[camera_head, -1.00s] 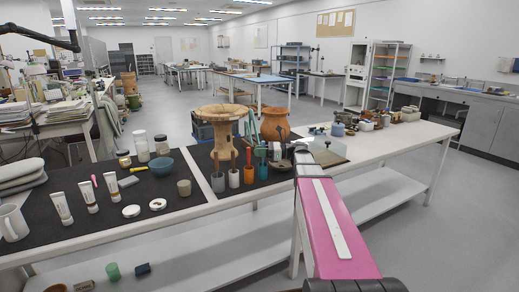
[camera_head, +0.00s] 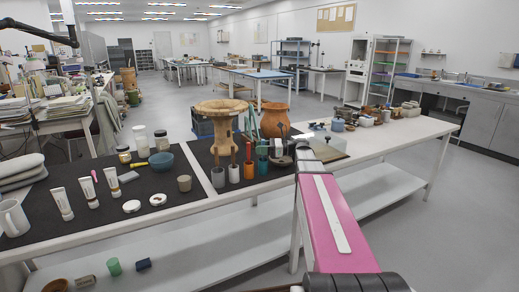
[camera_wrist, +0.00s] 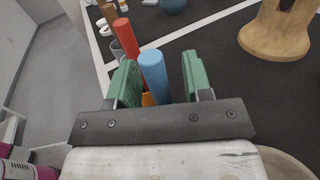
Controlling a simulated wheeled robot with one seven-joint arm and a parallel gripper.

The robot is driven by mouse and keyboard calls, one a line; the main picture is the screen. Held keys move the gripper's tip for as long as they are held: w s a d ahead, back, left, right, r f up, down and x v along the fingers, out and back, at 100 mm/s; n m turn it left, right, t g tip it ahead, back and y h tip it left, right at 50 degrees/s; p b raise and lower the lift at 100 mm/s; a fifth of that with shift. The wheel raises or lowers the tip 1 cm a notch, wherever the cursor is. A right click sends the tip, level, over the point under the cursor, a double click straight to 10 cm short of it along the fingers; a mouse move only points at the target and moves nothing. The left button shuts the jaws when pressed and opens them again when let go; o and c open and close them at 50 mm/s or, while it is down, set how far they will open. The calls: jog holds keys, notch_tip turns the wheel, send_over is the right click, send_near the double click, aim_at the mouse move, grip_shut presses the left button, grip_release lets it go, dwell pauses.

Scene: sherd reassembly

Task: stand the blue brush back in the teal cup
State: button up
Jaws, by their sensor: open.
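The blue brush (camera_wrist: 153,76) stands upright, its thick round handle between the two green fingers of my gripper (camera_wrist: 160,60) in the wrist view. The fingers are open, with a gap visible on the right side of the handle. An orange cup (camera_wrist: 147,99) shows just below the handle; the brush's lower end is hidden. In the head view the teal cup (camera_head: 262,165) stands at the right end of a row of cups, beside the orange cup (camera_head: 249,170). The teal cup is not visible in the wrist view. My fingers are hard to make out in the head view.
A white cup (camera_head: 234,174) and a grey cup (camera_head: 217,177) continue the row to the left. A red brush (camera_wrist: 126,38) stands close beyond the blue one. A wooden pedestal (camera_head: 222,109) and a terracotta pot (camera_head: 275,122) stand behind. The front mat (camera_head: 160,215) has bare space.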

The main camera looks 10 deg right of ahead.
jog(key=s+d, duration=0.1)
jog(key=d, duration=0.9)
jog(key=shift+s, duration=0.4)
